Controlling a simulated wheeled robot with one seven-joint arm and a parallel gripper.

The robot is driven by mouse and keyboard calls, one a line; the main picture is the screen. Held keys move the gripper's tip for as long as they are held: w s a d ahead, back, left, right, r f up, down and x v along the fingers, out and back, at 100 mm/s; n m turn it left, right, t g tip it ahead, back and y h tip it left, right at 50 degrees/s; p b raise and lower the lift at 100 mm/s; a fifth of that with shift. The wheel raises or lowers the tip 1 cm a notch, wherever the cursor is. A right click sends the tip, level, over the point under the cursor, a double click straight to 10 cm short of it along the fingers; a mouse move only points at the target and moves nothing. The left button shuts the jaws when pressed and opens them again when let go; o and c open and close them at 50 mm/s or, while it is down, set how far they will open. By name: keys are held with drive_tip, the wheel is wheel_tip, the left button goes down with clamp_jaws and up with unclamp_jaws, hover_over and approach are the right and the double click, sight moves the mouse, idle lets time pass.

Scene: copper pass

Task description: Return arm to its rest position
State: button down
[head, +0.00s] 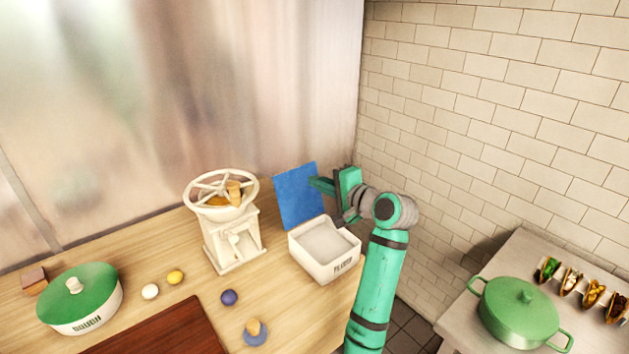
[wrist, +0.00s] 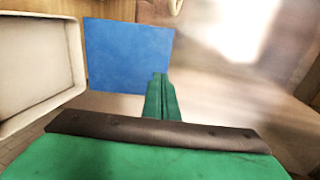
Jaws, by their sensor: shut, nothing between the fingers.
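My green arm rises at the right of the wooden counter in the head view and bends left at the top. My gripper (head: 318,184) is shut and empty. It is held in the air above the white bin, beside a blue square panel (head: 299,196). In the wrist view the shut fingers (wrist: 160,90) show in front of the lower right part of the blue panel (wrist: 125,55). I cannot tell whether they touch it.
An open white bin (head: 336,268) stands below the gripper; a white mill (head: 236,250) is left of it. A green-lidded pot (head: 86,279), small balls and a dark red board (head: 165,335) are further left. A tiled wall (head: 480,130) is close right; a green pan (head: 515,315) is on the side counter.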

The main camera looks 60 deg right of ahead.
drive_tip(key=v, duration=0.8)
drive_tip(key=shift+r, duration=0.35)
drive_tip(key=shift+w+a, duration=0.15)
